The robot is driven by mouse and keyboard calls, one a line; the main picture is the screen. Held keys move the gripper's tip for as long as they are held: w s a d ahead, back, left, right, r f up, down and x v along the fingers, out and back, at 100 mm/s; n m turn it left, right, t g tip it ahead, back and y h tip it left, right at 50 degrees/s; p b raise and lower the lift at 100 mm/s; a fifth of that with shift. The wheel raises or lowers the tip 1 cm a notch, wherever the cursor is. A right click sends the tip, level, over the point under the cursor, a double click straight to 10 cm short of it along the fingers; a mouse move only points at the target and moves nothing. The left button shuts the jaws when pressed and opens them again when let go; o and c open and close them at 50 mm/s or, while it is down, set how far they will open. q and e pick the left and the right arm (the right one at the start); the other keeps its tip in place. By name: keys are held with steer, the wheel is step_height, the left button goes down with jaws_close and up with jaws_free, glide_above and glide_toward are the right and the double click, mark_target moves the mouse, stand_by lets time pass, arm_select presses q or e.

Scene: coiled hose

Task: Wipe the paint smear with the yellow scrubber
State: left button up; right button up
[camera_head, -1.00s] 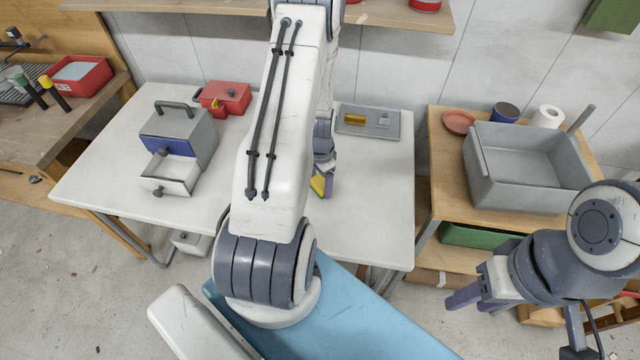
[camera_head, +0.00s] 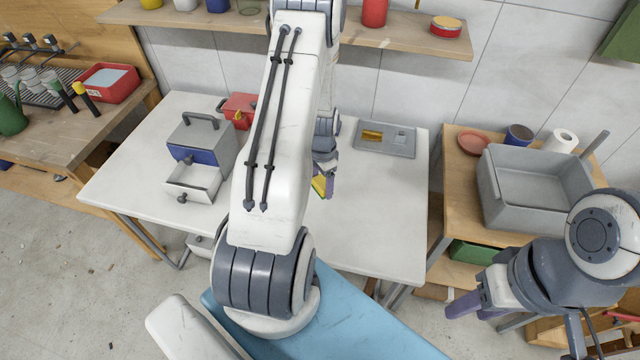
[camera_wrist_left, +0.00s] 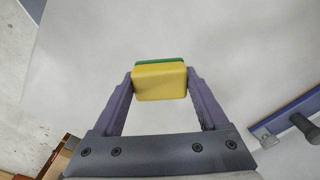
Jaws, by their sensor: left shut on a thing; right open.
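The yellow scrubber (camera_wrist_left: 160,82), with a green layer on its far side, is pinched between the fingertips of my left gripper (camera_wrist_left: 160,88) in the left wrist view. In the head view the scrubber (camera_head: 319,186) shows partly beside my left gripper (camera_head: 325,187), over the white table (camera_head: 375,225). I cannot tell whether it touches the tabletop. My right gripper (camera_head: 463,305) is open and empty at the lower right, away from the table. No paint smear is visible; my left arm hides part of the tabletop.
A grey box with an open drawer (camera_head: 193,183) and a red box (camera_head: 237,108) stand on the table's left. A grey tray (camera_head: 400,150) lies at its back right. A large grey bin (camera_head: 535,190) stands on the right wooden table. The white table's right front is clear.

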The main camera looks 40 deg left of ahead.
arm_select(q)
steer(key=shift+r+p, duration=0.85)
steer(key=shift+r, duration=0.6)
steer(key=shift+d, duration=0.1)
